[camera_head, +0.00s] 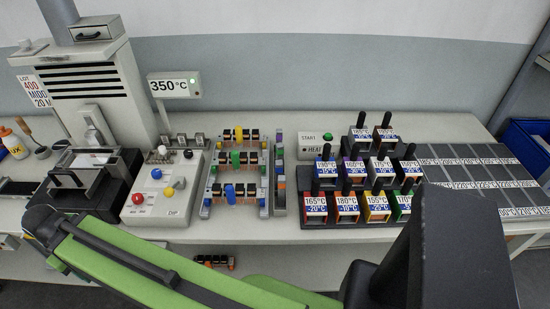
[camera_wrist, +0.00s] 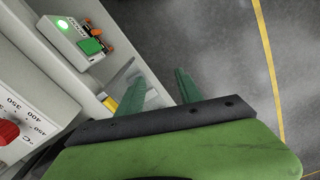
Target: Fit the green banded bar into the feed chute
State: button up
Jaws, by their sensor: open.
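A bar with a green middle (camera_head: 236,158) and dark and orange parts sits in the middle row of a grey rack in the head view; it looks like the green banded bar. A narrow upright grey channel (camera_head: 280,205) with coloured pieces in it stands just right of the rack; it may be the feed chute, but I cannot tell for sure. My gripper (camera_wrist: 160,78) is open, with two green fingers apart and nothing between them in the wrist view. The gripper's fingers do not show in the head view.
A yellow-centred bar (camera_head: 238,133) and a blue-centred bar (camera_head: 230,192) sit in the same rack. A button box (camera_head: 150,205) stands left, labelled blocks (camera_head: 346,207) right. The wrist view shows a green-lit box (camera_wrist: 72,40), a red knob (camera_wrist: 8,132) and open floor (camera_wrist: 210,50).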

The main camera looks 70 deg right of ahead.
notch_tip(320, 180, up, 20)
jog(key=w+d+p, duration=0.2)
jog(key=p, duration=1.8)
jog(key=d+r+m+p, duration=0.2)
jog(key=d+r+p, duration=0.5)
jog(key=d, duration=0.1)
jog(key=s+d+m, duration=0.2)
jog(key=s+d, duration=0.2)
jog(key=d, duration=1.1)
jog(key=m, duration=0.6)
send_over(280, 145)
notch_tip(280, 145, down, 18)
jog(key=b, duration=1.8)
jog(key=shift+r, duration=0.15)
jog(key=shift+c, duration=0.5)
